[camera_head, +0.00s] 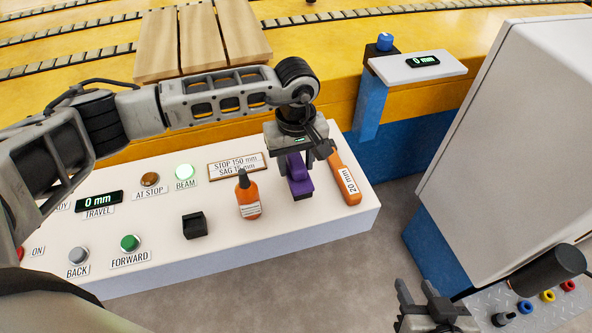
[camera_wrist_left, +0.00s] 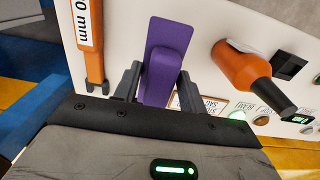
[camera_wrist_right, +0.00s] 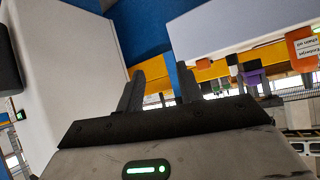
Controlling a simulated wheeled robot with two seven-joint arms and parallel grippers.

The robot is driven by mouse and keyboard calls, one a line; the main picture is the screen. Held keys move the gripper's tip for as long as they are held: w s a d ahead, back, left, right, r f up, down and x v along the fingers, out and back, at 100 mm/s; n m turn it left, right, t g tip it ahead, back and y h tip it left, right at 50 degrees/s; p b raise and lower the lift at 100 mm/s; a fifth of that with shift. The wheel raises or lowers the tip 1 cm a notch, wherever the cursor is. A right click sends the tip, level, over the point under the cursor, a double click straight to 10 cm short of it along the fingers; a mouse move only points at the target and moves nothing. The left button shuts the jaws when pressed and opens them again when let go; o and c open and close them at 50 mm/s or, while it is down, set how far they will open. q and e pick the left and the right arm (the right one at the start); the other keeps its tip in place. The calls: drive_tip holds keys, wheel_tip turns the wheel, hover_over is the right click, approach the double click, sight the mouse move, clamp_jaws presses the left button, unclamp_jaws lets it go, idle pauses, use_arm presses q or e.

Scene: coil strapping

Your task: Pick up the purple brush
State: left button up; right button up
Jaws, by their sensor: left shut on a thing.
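The purple brush (camera_head: 298,172) is at the right part of the white control panel, under my left gripper (camera_head: 300,190). In the left wrist view the brush (camera_wrist_left: 163,55) stands between the two fingers of my left gripper (camera_wrist_left: 158,88), which is shut on it. I cannot tell whether the brush still touches the panel. My right gripper (camera_head: 436,310) is low at the right in the head view, away from the panel. In the right wrist view its fingers (camera_wrist_right: 160,88) are apart with nothing between them.
An orange bottle (camera_head: 248,198) stands left of the brush, and an orange tool marked 20 mm (camera_head: 345,180) lies close on its right. A black block (camera_head: 194,225) and several buttons are further left on the panel (camera_head: 330,225). A large grey cabinet (camera_head: 515,130) stands at the right.

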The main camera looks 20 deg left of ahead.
sight(293, 184)
use_arm(q)
drive_tip(key=s+r, duration=0.2)
drive_tip(key=r, duration=0.1)
drive_tip(key=s+r, duration=0.1)
drive_tip(key=shift+s+d+r, duration=0.15)
drive_tip(key=shift+s+d, duration=0.15)
drive_tip(key=shift+s, duration=0.05)
drive_tip(key=s+d+r+b, duration=0.1)
drive_tip(key=s+r, duration=0.3)
drive_tip(key=s, duration=0.5)
drive_tip(key=shift+s+d+r, duration=0.35)
drive_tip(key=shift+s+r, duration=0.05)
